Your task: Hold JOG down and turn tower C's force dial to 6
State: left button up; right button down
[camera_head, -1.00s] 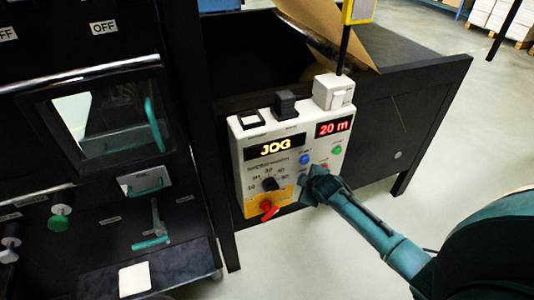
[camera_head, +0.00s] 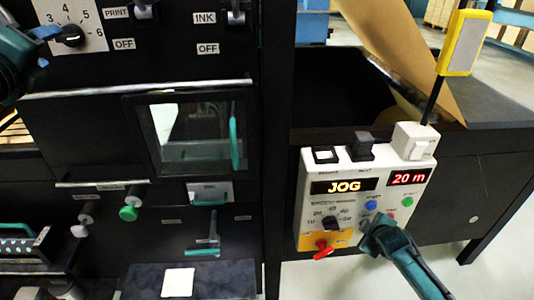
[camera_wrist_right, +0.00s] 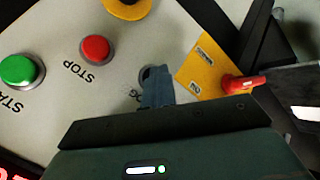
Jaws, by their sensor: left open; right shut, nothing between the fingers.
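The force dial (camera_head: 72,36) is a black knob on a white plate numbered 3 to 6, at the top left of the head view. In the right wrist view the fingertips (camera_wrist_right: 157,86) cover much of that button. The box's display (camera_head: 343,186) reads JOG.
The red STOP button (camera_wrist_right: 94,48) and green START button (camera_wrist_right: 18,69) sit beside the right fingertips. A red lever (camera_head: 323,250) projects below the box's selector knob (camera_head: 330,222). A windowed door with a teal handle (camera_head: 234,140) lies below and right of the dial.

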jog(key=shift+r, duration=0.1)
dwell(0.3)
jog(key=shift+s+p, duration=0.75)
jog(key=shift+s, duration=0.1)
jog(key=s+p, duration=0.3)
jog(key=s, duration=0.2)
dwell(0.4)
